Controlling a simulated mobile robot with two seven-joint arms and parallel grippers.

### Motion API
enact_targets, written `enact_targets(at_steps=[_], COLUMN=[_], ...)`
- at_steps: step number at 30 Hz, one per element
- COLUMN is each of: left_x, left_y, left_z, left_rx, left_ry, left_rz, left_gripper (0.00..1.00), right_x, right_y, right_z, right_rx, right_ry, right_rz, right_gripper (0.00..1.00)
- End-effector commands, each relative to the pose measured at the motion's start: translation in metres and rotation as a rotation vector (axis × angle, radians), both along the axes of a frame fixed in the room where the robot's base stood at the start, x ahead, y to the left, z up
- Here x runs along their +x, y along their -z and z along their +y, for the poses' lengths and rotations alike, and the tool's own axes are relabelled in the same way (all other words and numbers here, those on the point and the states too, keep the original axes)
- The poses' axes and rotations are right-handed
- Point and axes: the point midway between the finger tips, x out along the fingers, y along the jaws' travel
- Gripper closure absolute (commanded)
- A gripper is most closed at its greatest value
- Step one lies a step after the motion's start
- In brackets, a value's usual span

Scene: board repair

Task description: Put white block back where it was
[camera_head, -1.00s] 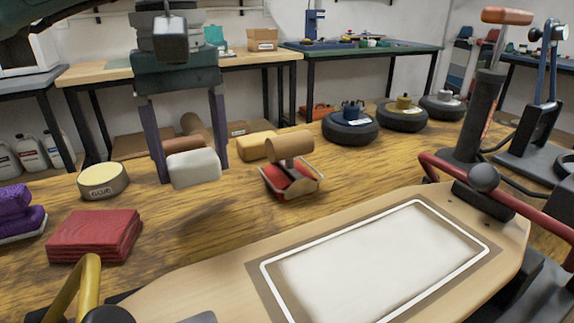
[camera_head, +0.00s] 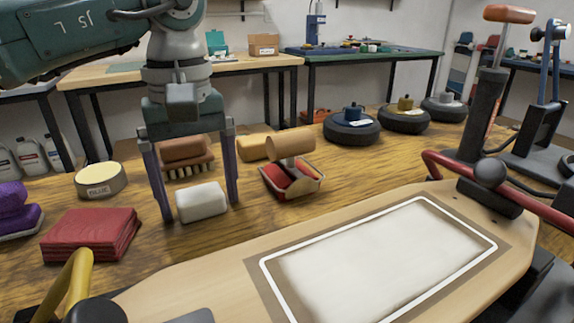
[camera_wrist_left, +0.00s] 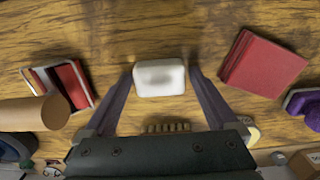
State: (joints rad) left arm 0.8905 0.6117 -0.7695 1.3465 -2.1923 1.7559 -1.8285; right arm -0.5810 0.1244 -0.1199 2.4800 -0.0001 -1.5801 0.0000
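The white block (camera_head: 202,202) is a small rounded slab lying on the wooden tabletop (camera_head: 180,243), left of the board. It also shows in the left wrist view (camera_wrist_left: 159,78). My left gripper (camera_head: 201,210) points down with one finger on each side of the block. The fingers are spread slightly wider than the block, with a narrow gap on at least one side in the left wrist view (camera_wrist_left: 161,74). My right gripper is not in view.
The board (camera_head: 205,274) fills the front right. Wood is bare between cloth and block.

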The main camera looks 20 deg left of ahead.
Motion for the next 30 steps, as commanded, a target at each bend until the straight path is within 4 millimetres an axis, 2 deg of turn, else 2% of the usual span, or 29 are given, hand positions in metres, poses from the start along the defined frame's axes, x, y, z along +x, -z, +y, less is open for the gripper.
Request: enact_targets(at_steps=[8,12,14,24,30], left_x=[0.0,0.001,0.001,0.001,0.0], left_y=[0.0,-0.01,-0.02,-0.096,-0.12], left_z=[0.0,0.0,0.0,0.0,0.0], left_rx=[0.0,0.0,0.0,0.0,0.0], left_ry=[0.0,0.0,-0.001,-0.002,0.0], left_rz=[0.0,-0.001,-0.001,-0.004,0.0], left_gripper=[0.0,0.0,0.0,0.0,0.0], right_x=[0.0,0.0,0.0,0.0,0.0], right_y=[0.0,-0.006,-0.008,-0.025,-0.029], right_z=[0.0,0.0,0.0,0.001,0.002], right_rx=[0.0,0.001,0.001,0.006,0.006], right_ry=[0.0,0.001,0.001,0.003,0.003], right_rz=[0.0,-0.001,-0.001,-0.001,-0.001], right_gripper=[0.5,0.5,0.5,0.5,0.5])
